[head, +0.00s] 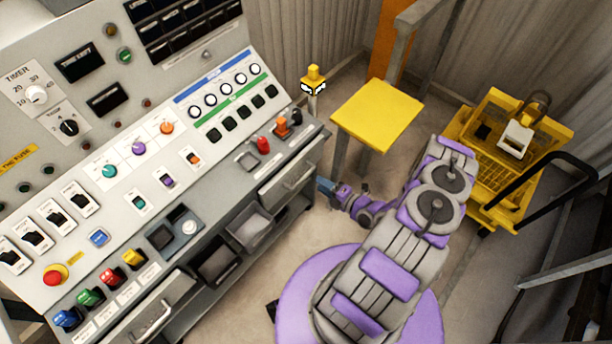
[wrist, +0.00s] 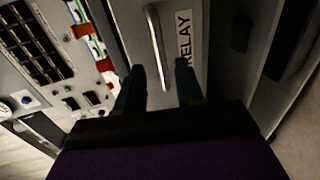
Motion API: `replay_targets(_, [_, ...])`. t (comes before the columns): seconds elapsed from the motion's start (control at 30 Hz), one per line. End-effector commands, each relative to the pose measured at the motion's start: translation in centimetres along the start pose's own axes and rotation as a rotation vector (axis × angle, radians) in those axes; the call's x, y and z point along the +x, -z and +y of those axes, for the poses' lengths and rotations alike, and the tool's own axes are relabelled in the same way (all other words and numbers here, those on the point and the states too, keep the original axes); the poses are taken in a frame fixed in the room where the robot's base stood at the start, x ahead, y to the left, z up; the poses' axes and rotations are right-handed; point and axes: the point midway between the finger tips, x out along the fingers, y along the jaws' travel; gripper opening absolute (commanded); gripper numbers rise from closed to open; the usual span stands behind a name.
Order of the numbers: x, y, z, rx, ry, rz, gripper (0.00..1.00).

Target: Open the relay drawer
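The relay drawer (wrist: 198,75) has a grey front with a white RELAY label (wrist: 184,38) and a metal bar handle (wrist: 156,45). In the head view, the drawer front (head: 272,197) is at the console's right end, and it looks shut. My gripper (wrist: 160,70) is open, with one dark finger on each side of the handle's line in the wrist view. I cannot tell whether the fingers reach around the handle or stop short of it. In the head view, my gripper (head: 325,187) is close to the drawer front, seen from above.
The console (head: 120,170) carries many switches, knobs and buttons. Two open bins (head: 250,226) and another handled drawer (head: 155,315) lie left of the relay drawer. A yellow stool (head: 376,113) and a yellow cart (head: 510,160) stand behind my arm. Some floor is clear beside the console.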

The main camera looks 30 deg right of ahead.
Motion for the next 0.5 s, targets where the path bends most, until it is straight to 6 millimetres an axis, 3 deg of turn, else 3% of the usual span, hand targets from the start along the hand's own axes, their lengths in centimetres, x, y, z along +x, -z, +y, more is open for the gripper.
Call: replay_targets(0.5, [7.3, 0.4, 0.0, -0.005, 0.002, 0.002, 0.37])
